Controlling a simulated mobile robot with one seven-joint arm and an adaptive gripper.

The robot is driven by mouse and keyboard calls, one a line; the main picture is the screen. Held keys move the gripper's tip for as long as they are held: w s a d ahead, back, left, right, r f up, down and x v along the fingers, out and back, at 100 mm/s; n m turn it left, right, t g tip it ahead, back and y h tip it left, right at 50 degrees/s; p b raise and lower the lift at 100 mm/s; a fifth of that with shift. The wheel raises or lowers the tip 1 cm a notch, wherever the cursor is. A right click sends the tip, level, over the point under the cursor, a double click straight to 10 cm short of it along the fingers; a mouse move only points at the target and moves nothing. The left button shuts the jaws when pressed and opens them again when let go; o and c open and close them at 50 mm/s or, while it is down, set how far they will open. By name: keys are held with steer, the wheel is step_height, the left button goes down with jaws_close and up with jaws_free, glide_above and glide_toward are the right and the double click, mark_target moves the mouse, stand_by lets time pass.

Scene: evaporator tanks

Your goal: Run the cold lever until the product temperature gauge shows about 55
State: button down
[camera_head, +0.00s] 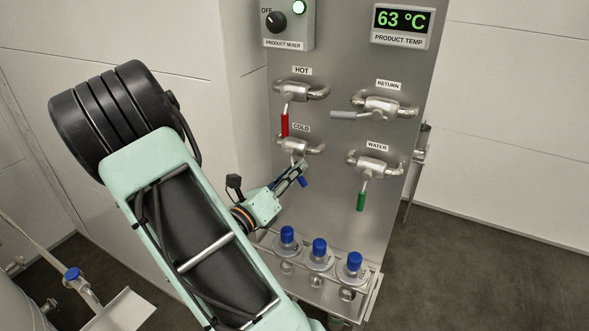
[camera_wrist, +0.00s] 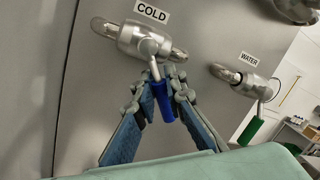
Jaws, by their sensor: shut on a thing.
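The product temperature gauge (camera_head: 402,23) reads 63 °C in green digits. The cold valve (camera_head: 296,146), labelled COLD, is on the steel panel, and it also shows in the wrist view (camera_wrist: 142,38). Its blue lever (camera_wrist: 165,101) hangs down, tilted a little to the lower right. The blue end of the lever (camera_head: 303,181) pokes out past my gripper in the head view. My gripper (camera_head: 293,171) is shut on the cold lever. In the wrist view its fingers (camera_wrist: 163,82) close around the lever from both sides, just below the valve body.
The hot valve's red lever (camera_head: 285,124) hangs just above. The return valve's grey lever (camera_head: 344,115) points left. The water valve's green lever (camera_head: 361,201) hangs down at right. The mixer knob (camera_head: 276,22) is at OFF. Several blue-capped bottles (camera_head: 319,250) stand on a rack below.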

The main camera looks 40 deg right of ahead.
steer(key=c, duration=2)
jaws_free()
steer(key=shift+o, duration=0.2)
steer(key=v, duration=1.2)
